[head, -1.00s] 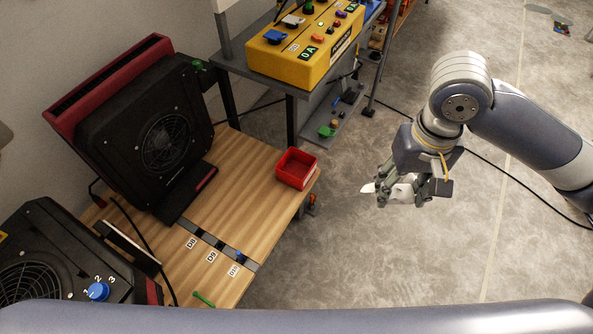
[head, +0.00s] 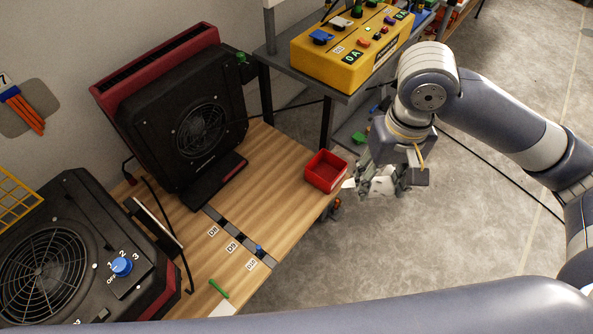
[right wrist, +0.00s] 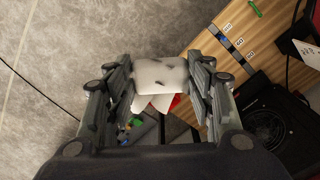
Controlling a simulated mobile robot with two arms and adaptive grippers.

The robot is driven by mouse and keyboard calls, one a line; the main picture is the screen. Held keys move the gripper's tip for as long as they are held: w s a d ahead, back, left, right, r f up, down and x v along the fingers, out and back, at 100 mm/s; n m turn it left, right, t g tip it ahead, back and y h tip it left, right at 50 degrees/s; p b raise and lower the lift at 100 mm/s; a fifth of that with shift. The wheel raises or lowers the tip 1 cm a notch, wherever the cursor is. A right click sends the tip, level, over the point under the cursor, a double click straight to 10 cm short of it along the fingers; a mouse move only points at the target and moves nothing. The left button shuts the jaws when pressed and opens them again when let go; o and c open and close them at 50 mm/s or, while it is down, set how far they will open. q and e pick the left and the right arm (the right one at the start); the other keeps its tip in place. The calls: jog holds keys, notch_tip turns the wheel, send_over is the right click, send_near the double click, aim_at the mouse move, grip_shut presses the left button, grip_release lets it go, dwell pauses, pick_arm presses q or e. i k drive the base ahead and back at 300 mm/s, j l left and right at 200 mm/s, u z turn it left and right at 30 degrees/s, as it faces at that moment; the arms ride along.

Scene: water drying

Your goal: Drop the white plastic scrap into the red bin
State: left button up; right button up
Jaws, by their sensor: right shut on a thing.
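The red bin (head: 326,171) is a small open tray at the right corner of the wooden table, and looks empty. My right gripper (head: 382,184) is just right of it, beyond the table's edge. The right gripper is shut on the white plastic scrap (head: 349,184), whose tip sticks out toward the bin. In the right wrist view the scrap (right wrist: 158,76) sits between the two fingers, and it hides most of the red bin (right wrist: 175,102). My left gripper is not in view; a grey arm link of mine crosses the bottom of the head view.
Black fans (head: 200,130) stand on the left of the wooden table (head: 285,165). A yellow control box (head: 350,52) sits on a grey shelf behind the bin. A green object (head: 218,289) lies at the table's front. Open floor is on the right.

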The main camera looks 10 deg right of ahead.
aim_at(329, 177)
jog(key=i+l+u, duration=0.15)
jog(key=l+u, duration=0.2)
jog(key=i+l+u, duration=0.15)
jog(key=u, duration=0.15)
jog(key=l+u, duration=0.35)
jog(key=i+l+u, duration=0.1)
jog(key=l+u, duration=0.25)
jog(key=l, duration=0.15)
jog(key=l+u, duration=0.1)
jog(key=l, duration=1.2)
